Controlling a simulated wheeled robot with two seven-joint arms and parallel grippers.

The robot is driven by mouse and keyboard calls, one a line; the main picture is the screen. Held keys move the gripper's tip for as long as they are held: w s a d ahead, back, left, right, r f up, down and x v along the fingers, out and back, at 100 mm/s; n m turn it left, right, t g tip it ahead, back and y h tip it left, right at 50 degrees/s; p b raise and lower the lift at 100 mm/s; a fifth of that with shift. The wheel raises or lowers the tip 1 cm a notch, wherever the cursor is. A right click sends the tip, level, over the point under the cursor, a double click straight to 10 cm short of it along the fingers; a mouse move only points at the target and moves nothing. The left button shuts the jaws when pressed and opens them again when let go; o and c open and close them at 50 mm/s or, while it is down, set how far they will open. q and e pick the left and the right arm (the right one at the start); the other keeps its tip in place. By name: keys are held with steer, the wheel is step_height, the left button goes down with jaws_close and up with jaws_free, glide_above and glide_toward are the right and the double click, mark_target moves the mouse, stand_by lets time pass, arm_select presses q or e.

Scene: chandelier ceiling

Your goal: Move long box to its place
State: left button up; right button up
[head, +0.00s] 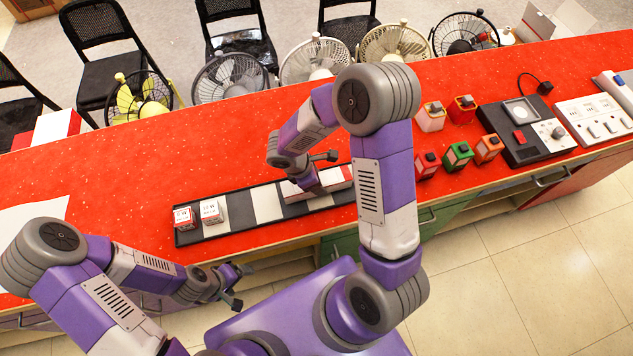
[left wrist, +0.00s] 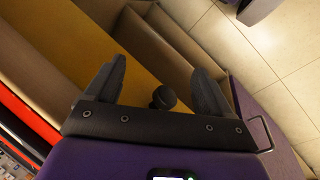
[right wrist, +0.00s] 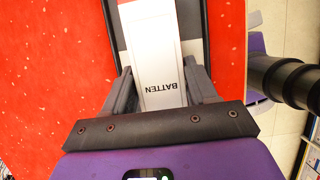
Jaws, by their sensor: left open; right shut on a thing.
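The long box (right wrist: 158,50) is white with a red part and reads "BATTEN" in the right wrist view. It lies lengthwise along the right part of a black-and-white tray (head: 268,203) in the head view (head: 335,177). My right gripper (right wrist: 160,78) is shut on the long box, one finger on each side. In the head view my right gripper (head: 316,178) partly hides the box. Whether the box touches the tray floor cannot be told. My left gripper (head: 234,284) is open and empty in front of the counter; its spread fingers show in the left wrist view (left wrist: 160,80).
Two small boxes (head: 184,217) (head: 211,211) stand at the tray's left end. Several small coloured boxes (head: 458,155) and a black device (head: 525,131) are to the right on the red counter (head: 120,187). Fans (head: 316,62) stand behind it. The counter left of the tray is mostly clear.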

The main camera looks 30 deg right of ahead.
step_height(320, 180, up, 7)
steer(key=shift+r+p, duration=0.1)
steer(key=shift+p, duration=0.65)
steer(key=shift+w+a+r, duration=0.3)
steer(key=shift+a, duration=0.25)
steer(key=shift+w+a+r, duration=0.25)
steer(key=shift+a+r, duration=0.05)
steer(key=shift+a, duration=0.25)
steer(key=w+a+b, duration=0.3)
steer(key=a, duration=0.9)
steer(key=f, duration=0.5)
steer(key=shift+s+a+f+b, duration=0.1)
steer(key=shift+s+a+b, duration=0.2)
steer(key=shift+b, duration=0.1)
steer(key=shift+f+b, duration=0.4)
steer(key=shift+f, duration=1.75)
steer(key=shift+f, duration=0.15)
steer(key=o, duration=1.1)
steer(key=shift+o, duration=0.2)
